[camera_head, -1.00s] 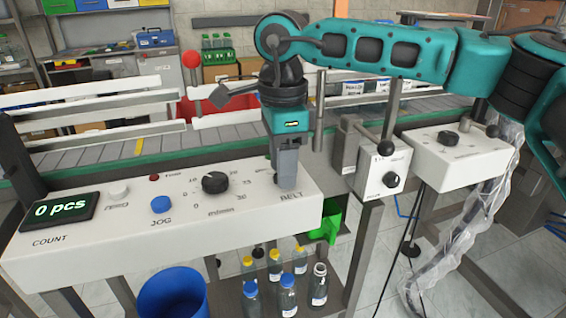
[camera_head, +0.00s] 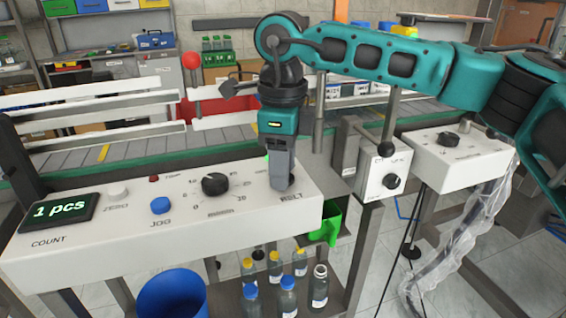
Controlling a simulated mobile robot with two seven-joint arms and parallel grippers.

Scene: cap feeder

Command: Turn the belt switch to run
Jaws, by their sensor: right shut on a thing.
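The white control panel (camera_head: 130,232) runs across the front left. My right gripper (camera_head: 282,184) points down onto its right end, over the BELT label, and is shut on the belt switch. The gripper and its fingers hide the switch itself. A small green light shows just left of the fingers. The black dial (camera_head: 215,184), the blue JOG button (camera_head: 160,205) and the white ZERO button (camera_head: 118,188) sit to the left of the gripper. My left gripper is not in view.
The conveyor (camera_head: 150,150) with white guide rails runs behind the panel. A small white box with a lever (camera_head: 383,176) and another white box (camera_head: 455,160) stand to the right. A blue bin (camera_head: 172,295) and several bottles are below the panel.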

